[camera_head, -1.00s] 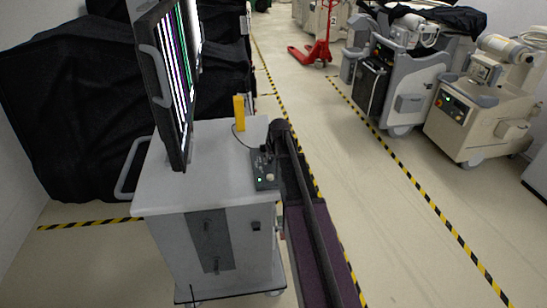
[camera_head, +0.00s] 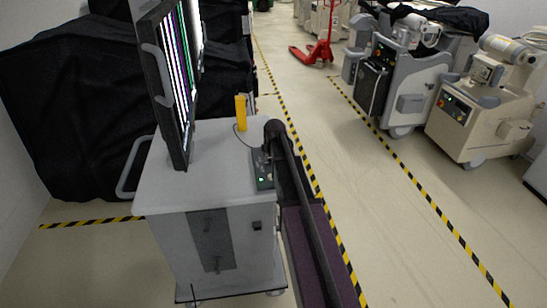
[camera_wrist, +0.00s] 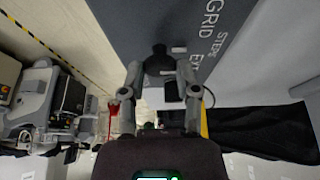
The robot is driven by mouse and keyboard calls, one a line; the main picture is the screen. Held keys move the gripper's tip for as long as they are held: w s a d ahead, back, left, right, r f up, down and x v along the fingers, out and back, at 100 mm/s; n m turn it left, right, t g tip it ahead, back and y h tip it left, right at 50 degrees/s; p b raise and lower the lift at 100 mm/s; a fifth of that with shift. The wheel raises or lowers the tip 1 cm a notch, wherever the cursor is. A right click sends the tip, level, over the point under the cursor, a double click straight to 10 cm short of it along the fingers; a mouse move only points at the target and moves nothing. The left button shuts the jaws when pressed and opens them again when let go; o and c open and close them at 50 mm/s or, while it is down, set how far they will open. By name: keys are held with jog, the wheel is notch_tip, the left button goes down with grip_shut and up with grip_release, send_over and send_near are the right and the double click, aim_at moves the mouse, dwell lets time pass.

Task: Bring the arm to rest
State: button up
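My arm (camera_head: 310,220) reaches from the bottom of the head view up to the right edge of a white-topped cart (camera_head: 180,180). Its end is beside a small dark control box (camera_head: 264,182) with a green light, and covers part of it. The gripper fingers cannot be made out in the head view. In the wrist view my gripper (camera_wrist: 160,68) has its two fingers apart. A dark rounded knob (camera_wrist: 158,62) shows between the fingertips, close to a grey lettered panel (camera_wrist: 170,25). I see nothing clamped; whether the fingers touch the knob I cannot tell.
A monitor (camera_head: 170,85) and a yellow object (camera_head: 240,112) stand on the cart. Black-draped equipment (camera_head: 70,110) is behind it at left. Grey machines (camera_head: 405,85) and a red pallet jack (camera_head: 318,50) are at right. Striped tape borders a clear aisle (camera_head: 355,190).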

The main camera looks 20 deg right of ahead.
jog(key=o, duration=0.4)
jog(key=shift+w+f, duration=0.15)
jog(key=shift+w, duration=0.05)
jog(key=shift+s, duration=0.1)
jog(key=shift+r, duration=0.2)
